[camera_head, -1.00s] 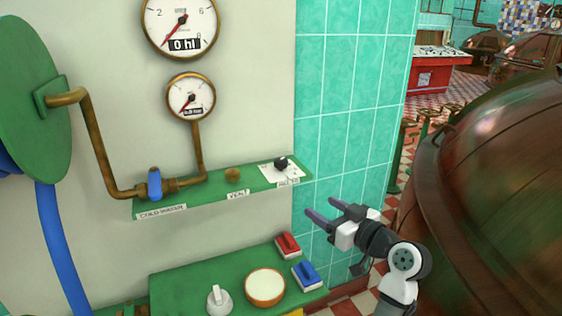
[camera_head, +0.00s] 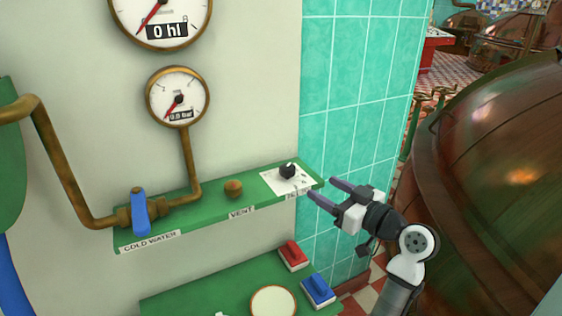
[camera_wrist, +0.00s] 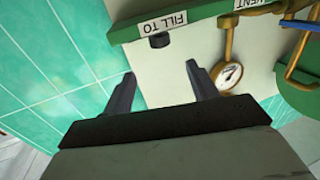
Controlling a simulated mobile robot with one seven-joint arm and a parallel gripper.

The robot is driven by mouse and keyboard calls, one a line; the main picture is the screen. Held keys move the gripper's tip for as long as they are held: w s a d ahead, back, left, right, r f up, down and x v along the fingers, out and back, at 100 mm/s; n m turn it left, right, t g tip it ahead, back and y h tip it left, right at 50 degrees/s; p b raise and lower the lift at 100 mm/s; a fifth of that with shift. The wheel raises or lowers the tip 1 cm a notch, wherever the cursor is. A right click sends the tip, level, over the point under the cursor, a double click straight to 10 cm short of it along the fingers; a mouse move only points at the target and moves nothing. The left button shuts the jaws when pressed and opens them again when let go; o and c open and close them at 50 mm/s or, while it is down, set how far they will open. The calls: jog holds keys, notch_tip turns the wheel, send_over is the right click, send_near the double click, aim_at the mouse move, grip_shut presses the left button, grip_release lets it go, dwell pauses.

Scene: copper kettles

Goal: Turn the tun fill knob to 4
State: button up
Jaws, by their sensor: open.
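The tun fill knob (camera_head: 287,171) is a small black knob on a white dial plate (camera_head: 273,182) at the right end of the upper green shelf (camera_head: 205,203). In the wrist view the black knob (camera_wrist: 160,40) shows beside a "FILL TO" label (camera_wrist: 163,22), ahead of and between my fingers. My gripper (camera_head: 322,187) is open and empty, just right of and below the plate, apart from the knob. It also shows open in the wrist view (camera_wrist: 160,71). The dial marks are too small to read.
On the same shelf are a brass vent knob (camera_head: 233,188) and a blue cold water valve lever (camera_head: 139,212). Two gauges (camera_head: 178,97) hang above. A lower green panel carries a red switch (camera_head: 292,254) and a blue switch (camera_head: 318,290). A large copper kettle (camera_head: 500,190) stands right.

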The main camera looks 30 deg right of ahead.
aim_at(293, 171)
jog(key=p+x, duration=0.4)
jog(key=x, duration=0.9)
jog(key=shift+w, duration=0.2)
jog(key=shift+c, duration=0.2)
jog(key=c, duration=0.9)
jog(key=shift+c, duration=0.2)
